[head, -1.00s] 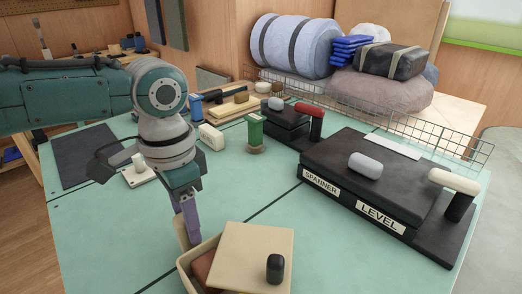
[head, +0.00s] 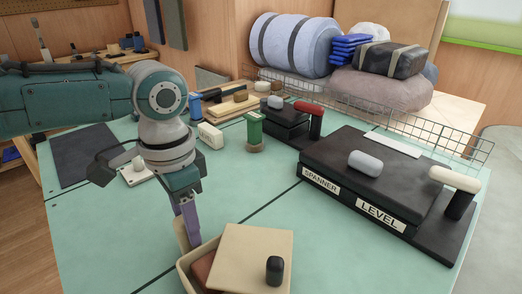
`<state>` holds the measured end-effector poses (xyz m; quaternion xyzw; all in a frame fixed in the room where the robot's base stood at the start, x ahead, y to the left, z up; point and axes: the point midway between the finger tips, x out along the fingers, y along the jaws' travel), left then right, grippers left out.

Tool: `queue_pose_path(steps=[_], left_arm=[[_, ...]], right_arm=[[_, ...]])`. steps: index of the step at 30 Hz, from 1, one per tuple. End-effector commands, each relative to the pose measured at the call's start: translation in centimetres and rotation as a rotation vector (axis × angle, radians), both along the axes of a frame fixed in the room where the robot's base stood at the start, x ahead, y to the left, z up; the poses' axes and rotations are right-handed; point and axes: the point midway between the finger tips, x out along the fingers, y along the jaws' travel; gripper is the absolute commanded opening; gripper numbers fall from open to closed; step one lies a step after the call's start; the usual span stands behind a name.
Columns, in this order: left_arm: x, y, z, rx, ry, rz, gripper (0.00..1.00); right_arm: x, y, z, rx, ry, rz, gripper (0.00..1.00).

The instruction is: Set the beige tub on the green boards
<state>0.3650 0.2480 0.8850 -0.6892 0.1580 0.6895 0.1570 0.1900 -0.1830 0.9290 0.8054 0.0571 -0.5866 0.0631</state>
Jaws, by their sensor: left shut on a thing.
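The beige tub (head: 184,265) is at the bottom centre of the head view, cut off by the lower edge. A beige square board (head: 246,250) with a small black knob (head: 274,268) covers much of its top, and something reddish-brown (head: 202,268) shows inside. My left gripper (head: 189,238) points down at the tub's back left rim and is shut on it. The green boards (head: 300,225) form the tabletop, with dark seams between them. The tub's underside is hidden, so I cannot tell whether it touches the boards. My right gripper is not in view.
Black cases labelled SPANNER and LEVEL (head: 380,215) stand at the right. A wire rack (head: 390,122) runs along the back edge. The middle boards are clear.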

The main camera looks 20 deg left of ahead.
Motion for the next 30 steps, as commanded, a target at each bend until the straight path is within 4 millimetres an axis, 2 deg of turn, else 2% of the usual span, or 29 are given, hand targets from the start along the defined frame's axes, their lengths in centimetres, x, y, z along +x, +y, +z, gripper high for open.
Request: queue_pose_path(steps=[1, 10, 19, 23, 30], left_arm=[[0.03, -0.03, -0.02, 0.000, -0.001, 0.000, 0.44], [0.00, -0.01, -0.01, 0.000, 0.000, 0.000, 0.77], [-0.03, 0.01, -0.05, 0.000, 0.001, 0.000, 0.77], [-0.03, 0.01, -0.04, 0.000, 0.001, 0.000, 0.65], [-0.02, 0.01, -0.03, 0.000, 0.001, 0.000, 0.65]], right_arm=[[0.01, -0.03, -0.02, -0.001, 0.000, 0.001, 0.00], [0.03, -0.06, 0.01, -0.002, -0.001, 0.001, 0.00], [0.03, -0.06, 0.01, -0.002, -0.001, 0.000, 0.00], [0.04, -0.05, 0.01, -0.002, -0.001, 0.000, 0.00], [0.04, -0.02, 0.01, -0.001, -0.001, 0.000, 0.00]])
